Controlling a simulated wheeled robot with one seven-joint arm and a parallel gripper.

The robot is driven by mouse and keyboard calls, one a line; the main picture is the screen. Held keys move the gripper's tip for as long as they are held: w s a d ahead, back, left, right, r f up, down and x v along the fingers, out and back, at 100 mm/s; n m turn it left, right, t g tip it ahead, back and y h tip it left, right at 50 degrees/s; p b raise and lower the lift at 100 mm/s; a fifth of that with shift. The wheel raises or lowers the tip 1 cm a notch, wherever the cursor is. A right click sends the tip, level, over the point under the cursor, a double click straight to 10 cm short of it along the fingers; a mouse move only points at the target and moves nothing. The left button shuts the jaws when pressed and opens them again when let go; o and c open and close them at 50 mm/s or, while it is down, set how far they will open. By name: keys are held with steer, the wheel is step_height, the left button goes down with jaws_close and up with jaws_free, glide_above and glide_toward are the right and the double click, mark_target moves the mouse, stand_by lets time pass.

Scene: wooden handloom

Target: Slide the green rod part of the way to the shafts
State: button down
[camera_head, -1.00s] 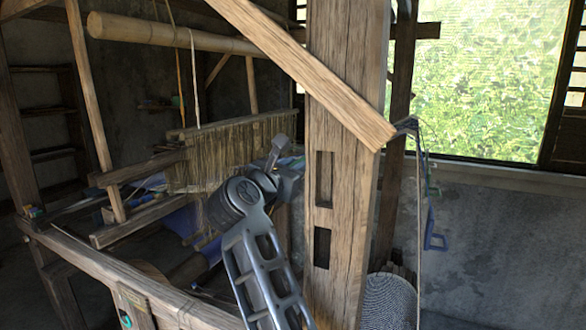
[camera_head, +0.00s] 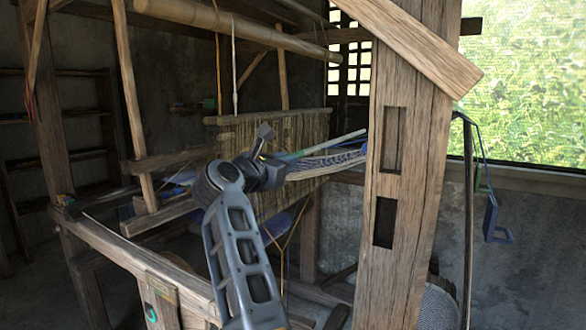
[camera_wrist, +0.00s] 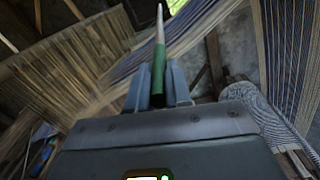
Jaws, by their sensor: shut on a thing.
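The green rod (camera_wrist: 158,72) is held between the two fingers of my gripper (camera_wrist: 160,86) in the wrist view. Its green part sits at the fingers and a pale length runs on beyond them. In the head view the rod (camera_head: 300,153) sticks out to the right from my gripper (camera_head: 278,168), over striped warp threads (camera_head: 325,162). The shafts (camera_head: 265,135), with their brown hanging strings, stand just behind my gripper. They also show at the left of the wrist view (camera_wrist: 65,72). The rod's end inside the gripper is hidden.
A thick wooden post (camera_head: 410,210) with a slanted brace stands close to the right of my gripper. A side beam (camera_head: 140,255) of the loom runs along the lower left. A round roller (camera_head: 225,22) hangs above. Blue frames (camera_head: 492,218) hang at the right.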

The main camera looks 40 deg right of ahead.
steer(key=shift+w, duration=0.1)
steer(key=c, duration=1.1)
jaws_free()
steer(key=shift+o, duration=0.2)
steer(key=shift+a, duration=0.1)
steer(key=b+v, duration=0.1)
steer(key=v, duration=0.6)
steer(key=shift+a, duration=0.35)
